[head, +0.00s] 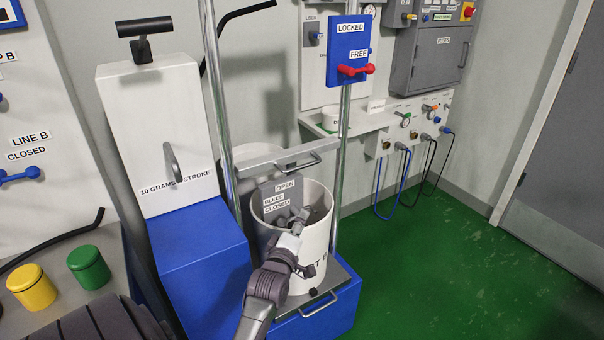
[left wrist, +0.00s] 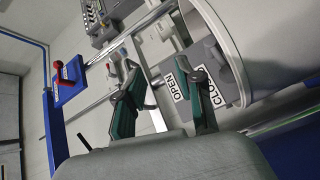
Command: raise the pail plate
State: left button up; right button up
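A white pail (head: 318,255) stands upright between two steel posts on a grey plate (head: 345,273) with a front handle (head: 318,306). Above it, a grey crosspiece (head: 262,157) with another handle (head: 298,166) spans the posts. A grey panel marked OPEN, BLEED and CLOSED (head: 279,197) shows at the pail's mouth. My left gripper (head: 298,216) is at the pail's mouth in front of that panel. In the left wrist view its teal-padded fingers (left wrist: 163,105) are apart, with nothing visibly held; the OPEN label (left wrist: 180,85) lies beyond them. My right gripper is out of view.
A blue LOCKED/FREE plate with a red lever (head: 356,70) is on the right post. A white pump housing (head: 160,130) on a blue base stands left. Yellow (head: 33,288) and green (head: 88,267) cans sit at lower left. Green floor (head: 450,260) is open at right.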

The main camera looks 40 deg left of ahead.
aim_at(302, 166)
pick_arm(q)
notch_tip(302, 166, up, 7)
jog(key=s+a+n+t+y, duration=0.1)
jog(key=a+n+y, duration=0.1)
jog(key=a+n, duration=0.1)
jog(key=x, duration=1.3)
jog(key=shift+w+d, duration=0.15)
jog(key=shift+d, duration=0.1)
grip_shut()
